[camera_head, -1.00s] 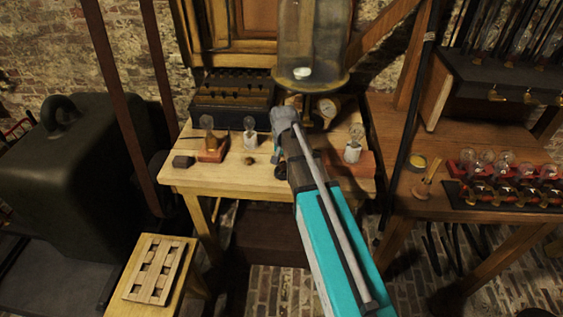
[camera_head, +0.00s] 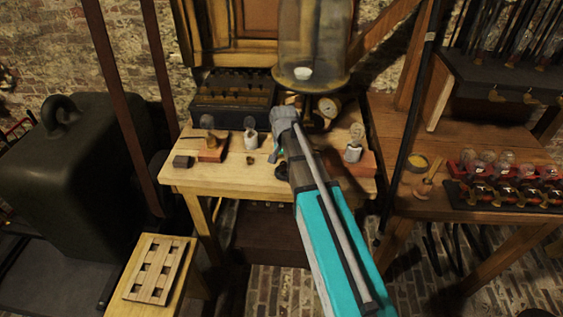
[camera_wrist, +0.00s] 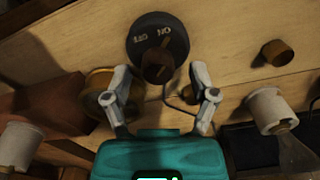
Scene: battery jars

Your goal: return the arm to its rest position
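My arm reaches from the lower right of the head view up over the wooden table (camera_head: 225,176), with its teal link in front. My gripper (camera_wrist: 160,92) shows in the wrist view with its two fingers spread apart and nothing between them. A round dark switch (camera_wrist: 158,48) marked ON and OFF, with a brown knob, lies on the table just beyond the fingertips. In the head view the gripper (camera_head: 277,154) is small and partly hidden by my own wrist.
Bulbs on bases, such as the left one (camera_head: 212,150) and the right one (camera_head: 354,150), stand on the table. A glass bell jar (camera_head: 312,45) rises behind my wrist. A side bench (camera_head: 400,210) holds more bulbs. A slotted wooden block (camera_head: 157,270) sits on a stool.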

